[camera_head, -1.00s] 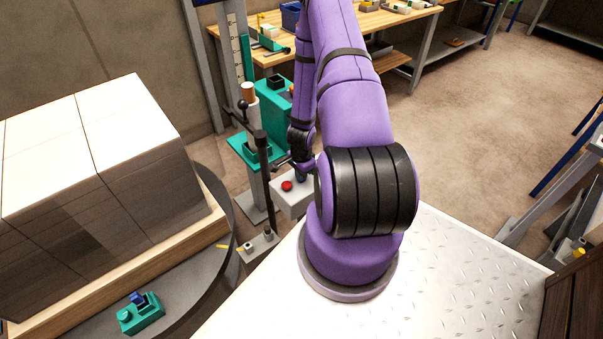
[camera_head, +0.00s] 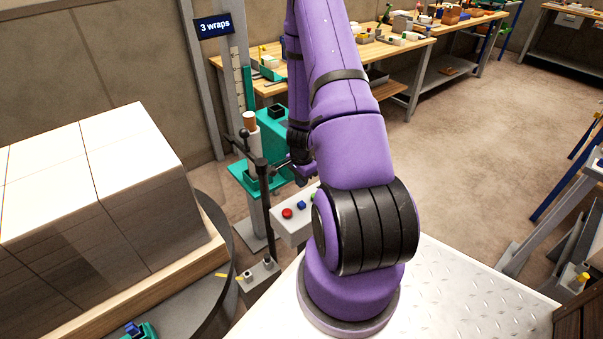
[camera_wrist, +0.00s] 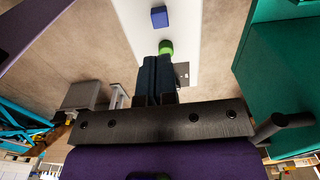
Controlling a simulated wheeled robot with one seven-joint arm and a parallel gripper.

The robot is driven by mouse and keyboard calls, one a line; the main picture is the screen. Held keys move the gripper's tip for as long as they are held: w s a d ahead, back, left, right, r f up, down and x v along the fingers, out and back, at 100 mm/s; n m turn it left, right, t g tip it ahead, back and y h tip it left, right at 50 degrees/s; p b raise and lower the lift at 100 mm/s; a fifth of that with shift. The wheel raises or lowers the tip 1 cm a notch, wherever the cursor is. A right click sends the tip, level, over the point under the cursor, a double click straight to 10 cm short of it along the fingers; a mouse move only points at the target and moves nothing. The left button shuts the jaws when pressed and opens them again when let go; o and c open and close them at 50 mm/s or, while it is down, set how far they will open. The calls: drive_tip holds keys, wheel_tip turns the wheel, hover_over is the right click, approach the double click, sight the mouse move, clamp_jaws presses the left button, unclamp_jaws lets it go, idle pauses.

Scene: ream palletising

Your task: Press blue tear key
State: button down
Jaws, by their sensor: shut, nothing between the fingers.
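The blue tear key (camera_head: 301,205) is a small blue square on a pale control box (camera_head: 292,228), between a red button (camera_head: 287,213) and a green button (camera_head: 313,197). In the wrist view the blue key (camera_wrist: 159,17) stands near the top edge on the white panel, with the green button (camera_wrist: 166,47) nearer my fingers. My gripper (camera_wrist: 157,62) is shut and empty, its dark fingertips close to the green button in that picture. In the head view my gripper (camera_head: 304,172) is above the box, apart from the blue key. Whether the key is pressed in cannot be told.
A dark upright rod (camera_head: 265,210) stands just left of the box. A teal machine (camera_head: 272,135) is behind it. A wrapped ream stack (camera_head: 95,190) on a turntable fills the left. A sign (camera_head: 214,27) reads "3 wraps". Open floor lies right.

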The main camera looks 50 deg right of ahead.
wheel_tip(320, 180, up, 4)
drive_tip(key=shift+f, duration=0.25)
idle(0.8)
drive_tip(key=w+a+r+n+t, duration=0.1)
drive_tip(key=w+a+r+n, duration=0.15)
drive_tip(key=a+r, duration=0.45)
drive_tip(key=w+a+r+n+t, duration=0.15)
drive_tip(key=r+n, duration=0.25)
drive_tip(key=r, duration=0.6)
drive_tip(key=w+a+r+n+t, duration=0.1)
drive_tip(key=w+a+r+n, duration=0.15)
drive_tip(key=a+r, duration=0.5)
drive_tip(key=s+a+r+n, duration=0.3)
drive_tip(key=a+r, duration=0.1)
drive_tip(key=r, duration=0.3)
drive_tip(key=s+a+r+n, duration=0.3)
drive_tip(key=s+r, duration=0.1)
drive_tip(key=r, duration=0.3)
drive_tip(key=s+a+r+n+t, duration=0.1)
drive_tip(key=s+a+r+n, duration=0.1)
drive_tip(key=s, duration=0.4)
drive_tip(key=s+a+r+n, duration=0.2)
drive_tip(key=s+r+n, duration=0.1)
drive_tip(key=s+r, duration=0.1)
drive_tip(key=shift+s+a+n+t, duration=0.3)
drive_tip(key=shift+s+a+t, duration=0.05)
drive_tip(key=shift+s, duration=0.5)
